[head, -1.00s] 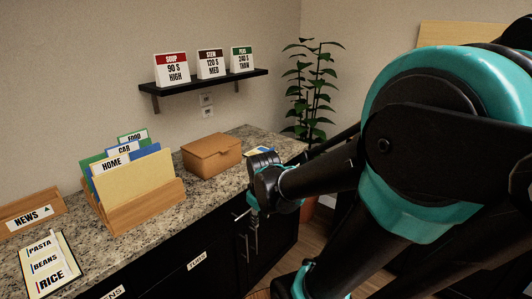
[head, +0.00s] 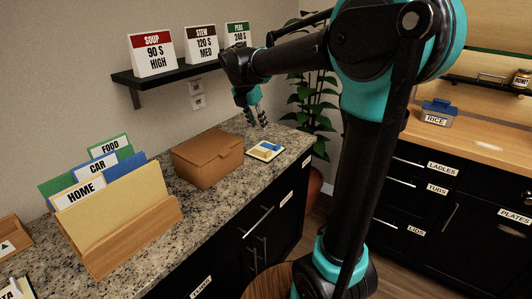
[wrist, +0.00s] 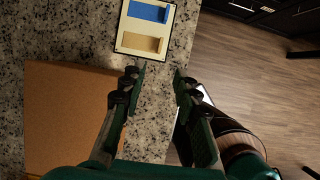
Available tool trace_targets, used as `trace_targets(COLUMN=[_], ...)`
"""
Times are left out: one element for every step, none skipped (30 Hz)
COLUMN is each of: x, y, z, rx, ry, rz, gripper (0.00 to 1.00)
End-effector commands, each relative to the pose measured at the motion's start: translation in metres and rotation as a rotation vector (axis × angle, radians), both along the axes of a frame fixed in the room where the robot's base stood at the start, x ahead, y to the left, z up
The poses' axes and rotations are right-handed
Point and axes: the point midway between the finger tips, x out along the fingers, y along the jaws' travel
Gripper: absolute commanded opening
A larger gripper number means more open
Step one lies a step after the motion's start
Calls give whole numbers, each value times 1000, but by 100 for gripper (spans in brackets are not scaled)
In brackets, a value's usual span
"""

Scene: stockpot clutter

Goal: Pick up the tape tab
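A pale dark-edged card (head: 256,156) lies flat near the far end of the granite counter. It bears a blue tab and a tan tab; I cannot tell for certain which is the tape tab. In the wrist view the card shows at the top, with the blue tab (wrist: 149,11) above the tan tab (wrist: 141,43). My gripper (head: 259,117) is above the counter, over the area by the card, pointing down. In the wrist view its fingertips (wrist: 160,70) are apart with nothing between them, just below the card in the picture.
A brown box (head: 207,158) stands left of the card. A wooden file holder (head: 135,240) with several folders is farther left. A shelf (head: 180,69) with three label cards is on the wall behind. A plant stands beyond the counter's end. Bare granite surrounds the card.

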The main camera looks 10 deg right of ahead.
Motion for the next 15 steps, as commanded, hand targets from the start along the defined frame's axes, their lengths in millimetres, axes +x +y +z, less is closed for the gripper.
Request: trace_targets(x=[3, 5, 7, 8, 10, 12, 14, 15, 17, 19, 21, 22, 23, 25, 26], y=[-3, -5, -7, -9, -11, -13, -14, -16, -18, -20, -21, -23, -24, -25, -26], z=[-9, -15, -23, -28, -34, -41, -47, -52, -59, -64, -70, -76, -80, -84, -88], rx=[0, 0, 0, 0, 0, 1, 1, 1, 1, 1, 1, 1, 2, 2, 2], ry=[0, 0, 0, 0, 0, -1, -1, -1, -1, -1, -1, -1, -2, -2, -2], rz=[-3, -3, -3, -4, -4, -4, -5, -5, -5, -5, -4, -4, -4, -4, -4], gripper=[31, 31, 31, 31, 31, 31, 31, 31, 31, 31, 31, 31, 31, 31, 31])
